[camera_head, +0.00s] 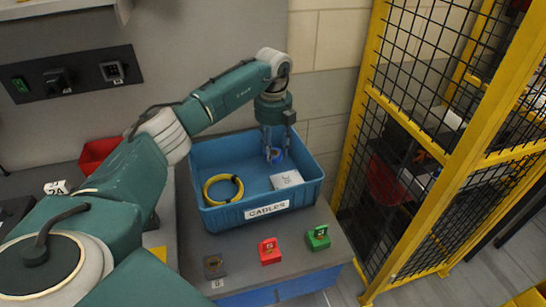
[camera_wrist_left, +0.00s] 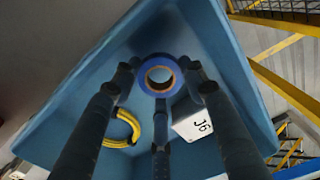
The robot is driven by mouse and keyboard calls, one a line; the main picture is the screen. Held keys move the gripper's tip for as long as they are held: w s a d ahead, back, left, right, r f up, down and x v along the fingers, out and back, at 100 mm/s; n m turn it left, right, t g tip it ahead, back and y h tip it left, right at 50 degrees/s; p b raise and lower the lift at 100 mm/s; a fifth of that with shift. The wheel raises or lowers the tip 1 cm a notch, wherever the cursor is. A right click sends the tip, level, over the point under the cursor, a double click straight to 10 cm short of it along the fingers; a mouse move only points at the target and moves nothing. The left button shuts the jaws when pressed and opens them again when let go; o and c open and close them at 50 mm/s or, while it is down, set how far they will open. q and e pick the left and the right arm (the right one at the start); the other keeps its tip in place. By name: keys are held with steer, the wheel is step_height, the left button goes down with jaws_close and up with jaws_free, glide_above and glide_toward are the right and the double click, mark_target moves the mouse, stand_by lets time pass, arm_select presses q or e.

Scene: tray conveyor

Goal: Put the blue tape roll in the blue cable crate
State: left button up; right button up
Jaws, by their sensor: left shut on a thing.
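The blue tape roll (camera_wrist_left: 158,75) is between the fingers of my left gripper (camera_wrist_left: 158,90) in the left wrist view. In the head view my left gripper (camera_head: 273,150) points down inside the blue cable crate (camera_head: 262,207), with the blue tape roll (camera_head: 278,156) at its fingertips. The gripper is shut on the roll. The crate's front label reads "CABLES". The gap between roll and crate floor is hard to judge. My right gripper is not in view.
In the crate, a coiled yellow cable (camera_head: 223,188) lies at left and a white box (camera_head: 286,179) at right. A yellow-framed mesh fence (camera_head: 440,110) rises at right. A red bin (camera_head: 97,154) is at left.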

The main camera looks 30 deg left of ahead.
arm_select(q)
step_height(320, 180, down, 3)
steer(key=shift+r+p, duration=0.1)
steer(key=shift+p, duration=0.25)
steer(key=shift+f, duration=0.4)
steer(key=shift+f, duration=0.15)
steer(key=o, duration=1.1)
